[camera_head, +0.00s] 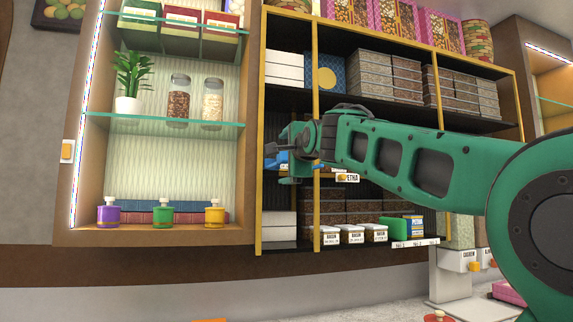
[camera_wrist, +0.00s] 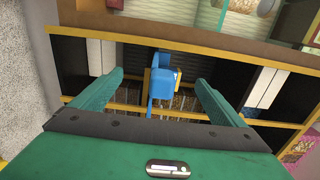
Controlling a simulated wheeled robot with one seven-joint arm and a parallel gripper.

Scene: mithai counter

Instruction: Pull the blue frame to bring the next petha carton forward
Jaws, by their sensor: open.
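The blue frame (camera_wrist: 163,82) shows in the wrist view at the shelf front, between and beyond my two green fingers. My gripper (camera_wrist: 160,88) is open around empty space, with a gap on both sides of the frame and no visible contact. In the head view my gripper (camera_head: 279,162) is at the middle shelf bay, left of the PETHA label (camera_head: 348,177). A bit of blue (camera_head: 272,164) shows beside the fingers there; my gripper and arm hide most of it. I cannot clearly make out a petha carton behind the frame.
A yellow upright (camera_head: 316,215) stands close beside my gripper. Clear-lidded boxes (camera_head: 390,78) fill the upper shelf, and labelled boxes (camera_head: 351,234) and a green carton (camera_head: 394,228) sit on the bottom shelf. Glass shelves with jars (camera_head: 179,100) stand at left.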

